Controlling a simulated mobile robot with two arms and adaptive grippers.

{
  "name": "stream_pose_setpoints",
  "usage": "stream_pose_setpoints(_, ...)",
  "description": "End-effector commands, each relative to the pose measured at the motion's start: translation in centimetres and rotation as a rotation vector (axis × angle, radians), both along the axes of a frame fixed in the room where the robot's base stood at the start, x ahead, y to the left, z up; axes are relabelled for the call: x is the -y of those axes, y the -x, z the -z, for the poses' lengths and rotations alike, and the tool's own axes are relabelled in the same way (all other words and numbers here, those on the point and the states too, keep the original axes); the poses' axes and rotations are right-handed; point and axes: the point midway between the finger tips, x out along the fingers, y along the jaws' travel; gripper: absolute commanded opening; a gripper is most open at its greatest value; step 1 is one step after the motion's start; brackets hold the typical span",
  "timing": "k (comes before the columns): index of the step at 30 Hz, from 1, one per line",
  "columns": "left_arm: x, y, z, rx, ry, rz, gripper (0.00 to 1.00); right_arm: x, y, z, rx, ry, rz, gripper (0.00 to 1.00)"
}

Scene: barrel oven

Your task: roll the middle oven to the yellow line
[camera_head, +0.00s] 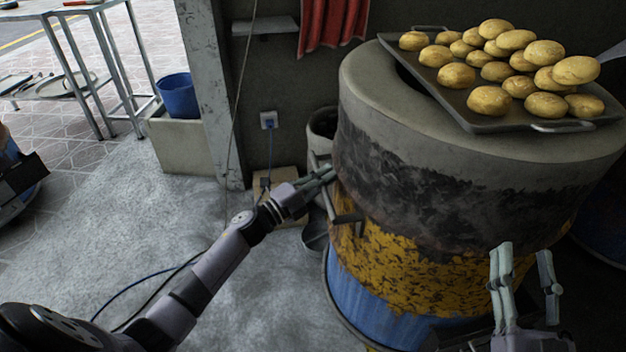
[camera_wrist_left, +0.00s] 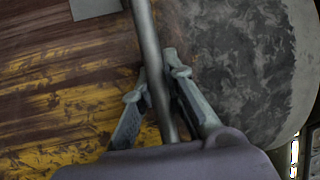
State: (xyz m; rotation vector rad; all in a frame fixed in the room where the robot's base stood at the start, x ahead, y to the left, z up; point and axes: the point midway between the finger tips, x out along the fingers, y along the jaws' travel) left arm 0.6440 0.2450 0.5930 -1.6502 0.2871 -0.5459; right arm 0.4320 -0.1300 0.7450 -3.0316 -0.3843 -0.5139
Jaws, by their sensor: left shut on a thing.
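The large barrel oven (camera_head: 430,215) stands in front of me on the right. It has a grey top, a blackened band, worn yellow paint and a blue base. My left gripper (camera_head: 328,173) is at the oven's left side. In the left wrist view its fingers (camera_wrist_left: 158,88) close around a grey metal bar, the oven's handle (camera_wrist_left: 150,45). My right gripper (camera_head: 524,252) is open and empty in front of the oven, its fingers apart. A yellow line (camera_head: 22,41) shows on the ground outside, at the far upper left.
A tray (camera_head: 470,121) heaped with round buns sits on the oven top. A blue bucket (camera_head: 178,95) stands on a block beside a pillar (camera_head: 207,90). A metal table (camera_head: 100,70) is at the upper left.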

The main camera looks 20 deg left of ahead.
Motion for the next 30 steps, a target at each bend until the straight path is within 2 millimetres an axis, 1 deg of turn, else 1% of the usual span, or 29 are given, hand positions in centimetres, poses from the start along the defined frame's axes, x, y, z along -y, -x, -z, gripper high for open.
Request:
stream_pose_setpoints(1,0.7,0.3,0.3,-0.002,0.001,0.017,0.00,0.0,0.0,0.0,0.000,0.000,0.000,0.40)
stream_pose_setpoints(6,0.6,0.5,0.6,-0.006,0.000,0.018,0.00,0.0,0.0,0.0,0.000,0.000,0.000,0.40)
stream_pose_setpoints(7,0.6,0.5,0.6,-0.007,-0.001,0.017,0.13,0.0,0.0,0.0,0.000,0.001,0.000,0.40)
stream_pose_setpoints(16,0.3,0.4,0.5,-0.006,-0.001,0.011,0.33,0.0,0.0,0.0,0.002,0.000,0.000,0.40)
stream_pose_setpoints(26,0.0,0.5,0.4,-0.005,-0.002,0.008,0.33,-0.1,0.0,0.0,0.002,0.000,-0.003,0.40)
stream_pose_setpoints(30,-0.7,1.7,0.8,-0.008,-0.004,0.008,0.33,-0.1,0.0,0.0,0.002,-0.001,-0.002,0.40)
